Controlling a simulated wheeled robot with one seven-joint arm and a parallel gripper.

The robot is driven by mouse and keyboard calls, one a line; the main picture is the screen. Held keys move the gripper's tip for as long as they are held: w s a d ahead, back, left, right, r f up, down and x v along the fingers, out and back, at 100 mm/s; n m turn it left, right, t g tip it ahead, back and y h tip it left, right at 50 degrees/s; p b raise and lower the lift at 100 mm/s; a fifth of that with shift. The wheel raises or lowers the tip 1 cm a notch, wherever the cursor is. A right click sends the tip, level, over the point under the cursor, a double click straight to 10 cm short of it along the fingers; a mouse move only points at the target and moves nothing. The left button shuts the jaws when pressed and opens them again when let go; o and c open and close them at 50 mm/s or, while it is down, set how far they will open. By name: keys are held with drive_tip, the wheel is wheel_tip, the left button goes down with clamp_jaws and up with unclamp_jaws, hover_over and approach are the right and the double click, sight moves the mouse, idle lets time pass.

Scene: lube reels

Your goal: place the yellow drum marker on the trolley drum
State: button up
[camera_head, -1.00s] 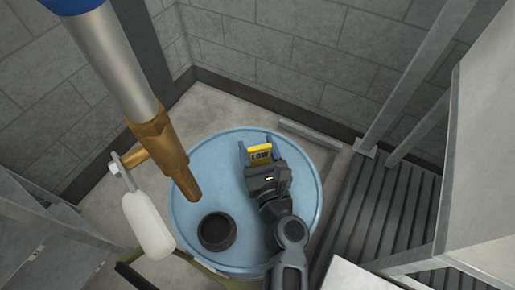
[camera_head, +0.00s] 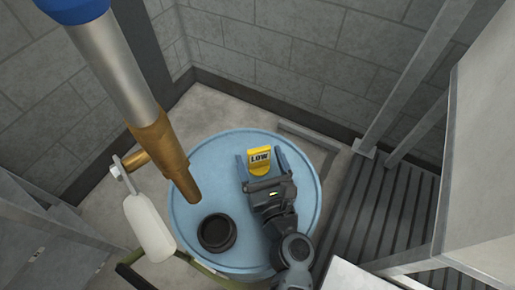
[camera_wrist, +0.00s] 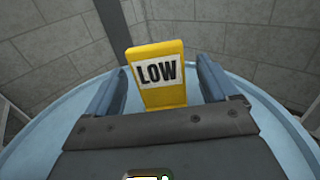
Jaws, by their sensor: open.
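The yellow drum marker (camera_head: 260,160), with a white label reading LOW, stands on the blue drum top (camera_head: 205,165) toward its far side. My gripper (camera_head: 260,166) is open just above the drum, with its two fingers to the left and right of the marker. In the wrist view the marker (camera_wrist: 157,75) stands upright between the spread fingers, with a gap on each side. The marker's base is in view there and appears to rest on the drum top (camera_wrist: 60,125).
A black round cap or opening (camera_head: 216,233) is on the drum's near left. A metal and brass pump tube (camera_head: 150,120) with a white handle (camera_head: 149,228) stands at the left. Grey shelving and a slatted floor (camera_head: 375,215) are at the right, block walls behind.

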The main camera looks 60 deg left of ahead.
sight(260, 159)
drive_tip(key=shift+v, duration=2.2)
